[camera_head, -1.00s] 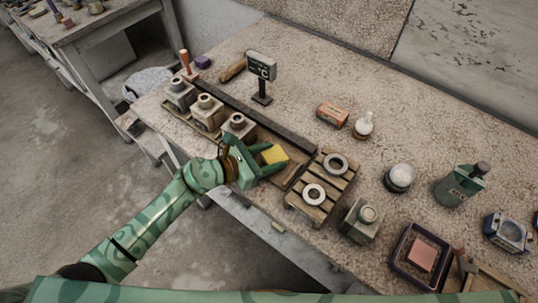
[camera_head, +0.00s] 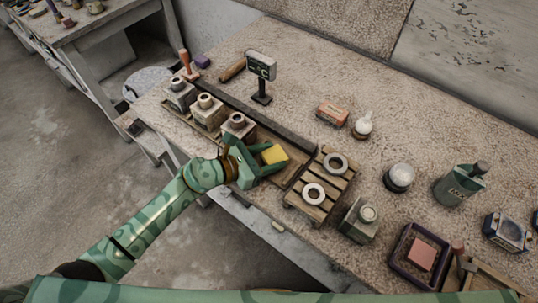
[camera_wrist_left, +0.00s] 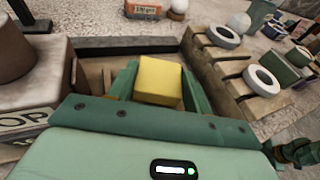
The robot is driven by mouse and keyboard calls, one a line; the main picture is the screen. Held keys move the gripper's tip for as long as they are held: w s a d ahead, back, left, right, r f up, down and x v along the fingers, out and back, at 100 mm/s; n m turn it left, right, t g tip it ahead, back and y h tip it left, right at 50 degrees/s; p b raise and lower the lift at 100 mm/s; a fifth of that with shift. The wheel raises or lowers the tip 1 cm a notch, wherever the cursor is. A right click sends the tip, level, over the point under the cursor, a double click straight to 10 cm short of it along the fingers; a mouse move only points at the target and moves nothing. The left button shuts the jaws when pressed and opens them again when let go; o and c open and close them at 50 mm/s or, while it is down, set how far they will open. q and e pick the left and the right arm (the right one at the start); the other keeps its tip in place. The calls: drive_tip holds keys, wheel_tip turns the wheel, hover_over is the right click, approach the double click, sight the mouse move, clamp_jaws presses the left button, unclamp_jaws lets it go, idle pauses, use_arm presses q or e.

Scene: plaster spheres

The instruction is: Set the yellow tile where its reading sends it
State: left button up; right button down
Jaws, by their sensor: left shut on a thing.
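The yellow tile (camera_head: 274,155) is between the fingers of my left gripper (camera_head: 268,160), which is shut on it. In the left wrist view the tile (camera_wrist_left: 158,80) sits between the two green fingers, over a wooden tray (camera_wrist_left: 98,68). I cannot tell whether the tile touches the tray. A small dark display on a stand (camera_head: 262,67) stands behind the tray; its reading is too small to be sure of. My right gripper is not in view.
Three square blocks with round tops (camera_head: 208,112) stand in a row left of my gripper. A slatted rack (camera_head: 322,180) with two pale rings is just right.

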use_arm(q)
drive_tip(key=shift+f+b, duration=0.55)
drive_tip(key=shift+f, duration=0.15)
drive_tip(key=o, duration=1.1)
drive_tip(key=shift+c, duration=0.2)
drive_tip(key=shift+r, duration=0.1)
drive_tip(key=shift+r+p, duration=1.9)
drive_tip(key=shift+r, duration=0.15)
drive_tip(key=shift+f, duration=0.1)
